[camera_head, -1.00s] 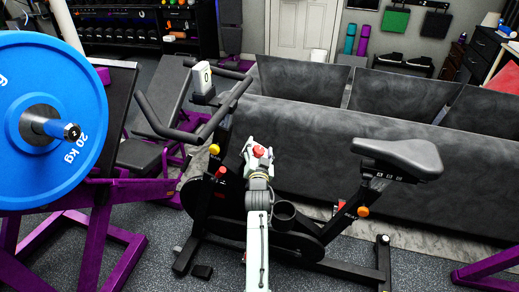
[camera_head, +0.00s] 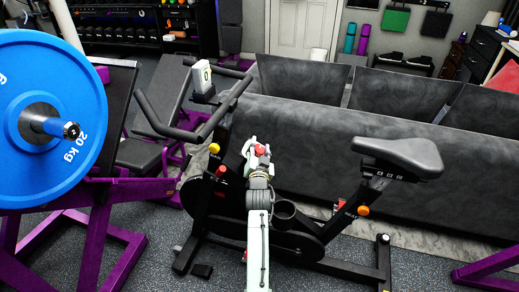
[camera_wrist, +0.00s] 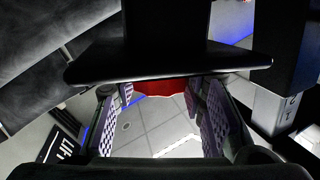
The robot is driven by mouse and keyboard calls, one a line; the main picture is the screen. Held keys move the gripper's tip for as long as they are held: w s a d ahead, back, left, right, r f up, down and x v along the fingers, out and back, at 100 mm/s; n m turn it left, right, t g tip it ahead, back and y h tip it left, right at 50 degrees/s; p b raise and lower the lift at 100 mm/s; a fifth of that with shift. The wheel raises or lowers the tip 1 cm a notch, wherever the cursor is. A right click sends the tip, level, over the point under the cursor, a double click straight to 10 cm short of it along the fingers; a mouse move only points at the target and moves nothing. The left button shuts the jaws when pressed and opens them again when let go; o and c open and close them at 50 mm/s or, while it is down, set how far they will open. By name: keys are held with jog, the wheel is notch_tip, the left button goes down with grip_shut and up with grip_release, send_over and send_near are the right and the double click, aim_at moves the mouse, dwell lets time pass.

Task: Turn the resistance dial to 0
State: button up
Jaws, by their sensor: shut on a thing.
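The resistance dial appears to be the red knob (camera_head: 221,172) on the black exercise bike (camera_head: 205,200), low on the frame below the handlebar. In the wrist view a red rounded piece (camera_wrist: 168,87) shows between my gripper's (camera_wrist: 167,105) two patterned finger pads, just under a flat black plate. My gripper is shut on this red piece, with a pad at each side. The dial's markings are hidden. A white display (camera_head: 206,76) on the handlebar shows what looks like a 0.
A yellow knob (camera_head: 214,149) sits just above the dial. The bike's saddle (camera_head: 398,155) is at right. A grey sofa (camera_head: 300,135) stands close behind the bike. A purple rack with a blue weight plate (camera_head: 50,100) stands at left.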

jog(key=shift+d+f+y+b, duration=0.1)
jog(key=shift+f+y+b, duration=0.25)
jog(key=shift+b, duration=0.5)
